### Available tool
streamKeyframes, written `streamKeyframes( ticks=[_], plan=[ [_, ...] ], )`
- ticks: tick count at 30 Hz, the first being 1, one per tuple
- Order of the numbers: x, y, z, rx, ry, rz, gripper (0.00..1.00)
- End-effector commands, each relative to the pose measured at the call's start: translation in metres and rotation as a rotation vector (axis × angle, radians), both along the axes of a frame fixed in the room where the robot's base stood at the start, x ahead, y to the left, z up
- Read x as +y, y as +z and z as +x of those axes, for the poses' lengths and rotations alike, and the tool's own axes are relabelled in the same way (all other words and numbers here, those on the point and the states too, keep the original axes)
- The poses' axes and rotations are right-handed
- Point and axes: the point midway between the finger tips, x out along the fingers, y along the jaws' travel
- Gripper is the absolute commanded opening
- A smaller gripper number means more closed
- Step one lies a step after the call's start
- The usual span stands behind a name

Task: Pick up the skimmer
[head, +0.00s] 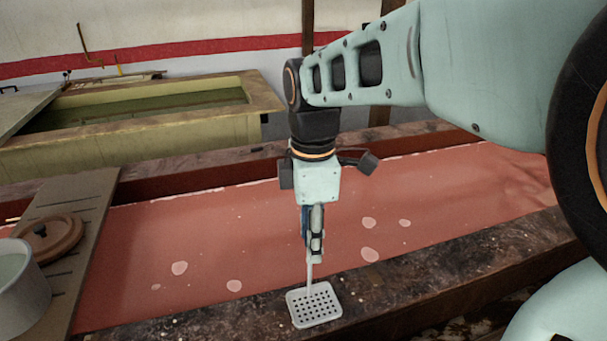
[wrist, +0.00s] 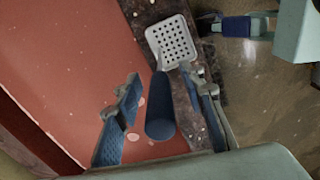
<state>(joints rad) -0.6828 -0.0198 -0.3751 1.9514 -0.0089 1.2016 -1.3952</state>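The skimmer has a pale, square, perforated head (head: 315,305) at the dark rim of the red vat, with a thin pale shaft rising from it towards my gripper (head: 314,238). In the wrist view, the skimmer's head (wrist: 172,42) is at the top and its dark blue handle (wrist: 160,115) points towards the camera. My gripper (wrist: 160,78) is open, with one finger on each side of the handle and visible gaps between. Whether the head touches the rim cannot be told.
The vat of red liquid (head: 200,235) has a dark, wide rim (head: 400,283). A slatted board (head: 85,205) at left bears a brown round lid (head: 48,240) and a white pot (head: 20,295). A yellowish basin (head: 150,120) stands behind. Floor objects (wrist: 245,25) show at upper right.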

Motion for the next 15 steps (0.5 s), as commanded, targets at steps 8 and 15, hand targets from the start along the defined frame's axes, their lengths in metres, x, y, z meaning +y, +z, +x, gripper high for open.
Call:
streamKeyframes(
  ticks=[8, 15],
  plan=[
    [0.0, 0.0007, 0.0, 0.0, 0.0, 0.0, 0.15],
    [0.0001, 0.0007, 0.0, 0.0, 0.0, 0.0, 0.0]
  ],
)
